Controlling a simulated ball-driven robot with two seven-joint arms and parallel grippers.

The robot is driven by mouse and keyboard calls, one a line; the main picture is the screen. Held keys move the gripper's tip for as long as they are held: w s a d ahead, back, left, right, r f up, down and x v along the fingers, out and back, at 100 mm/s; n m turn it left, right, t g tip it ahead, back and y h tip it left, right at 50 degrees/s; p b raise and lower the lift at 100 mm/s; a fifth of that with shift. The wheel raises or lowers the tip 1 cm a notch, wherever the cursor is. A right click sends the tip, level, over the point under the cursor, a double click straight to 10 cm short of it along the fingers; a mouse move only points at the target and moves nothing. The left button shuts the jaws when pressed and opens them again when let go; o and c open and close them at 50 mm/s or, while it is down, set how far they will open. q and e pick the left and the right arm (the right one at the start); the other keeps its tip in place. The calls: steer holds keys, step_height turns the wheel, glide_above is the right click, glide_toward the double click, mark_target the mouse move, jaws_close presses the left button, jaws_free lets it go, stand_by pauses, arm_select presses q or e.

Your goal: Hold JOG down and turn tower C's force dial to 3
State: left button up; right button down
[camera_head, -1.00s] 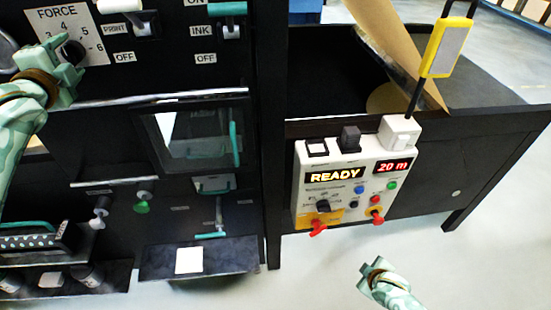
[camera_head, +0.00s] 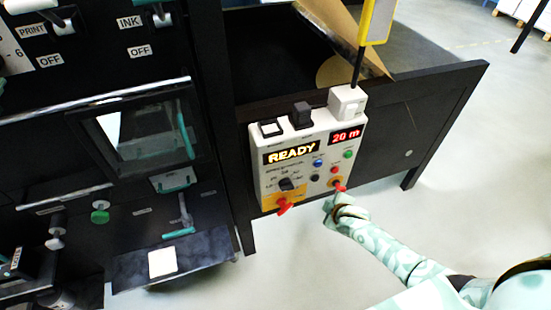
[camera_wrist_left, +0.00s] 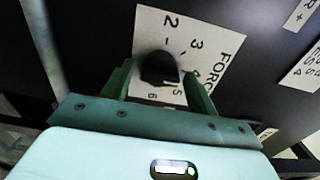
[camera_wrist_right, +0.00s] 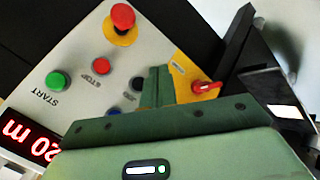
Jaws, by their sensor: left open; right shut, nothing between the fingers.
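The force dial (camera_wrist_left: 158,68) is a black knob on a white plate marked FORCE with numbers, in the left wrist view. My left gripper (camera_wrist_left: 160,80) is open, with a finger on each side of the knob; whether they touch it I cannot tell. The dial's pointer cannot be made out. In the head view only the plate's edge (camera_head: 10,52) shows. My right gripper (camera_head: 333,204) is shut and empty at the lower edge of the white control box (camera_head: 265,183). In the right wrist view its fingertips (camera_wrist_right: 157,84) are among the buttons.
The box carries a READY display (camera_head: 290,154), a green START button (camera_wrist_right: 57,82), a red mushroom button (camera_wrist_right: 122,16) on yellow and a red switch (camera_wrist_right: 205,87). Open floor lies below.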

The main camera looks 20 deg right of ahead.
mark_target(315, 178)
steer(key=w, duration=0.7)
steer(key=shift+w, duration=0.15)
stand_by(1.8)
steer(key=shift+w, duration=0.4)
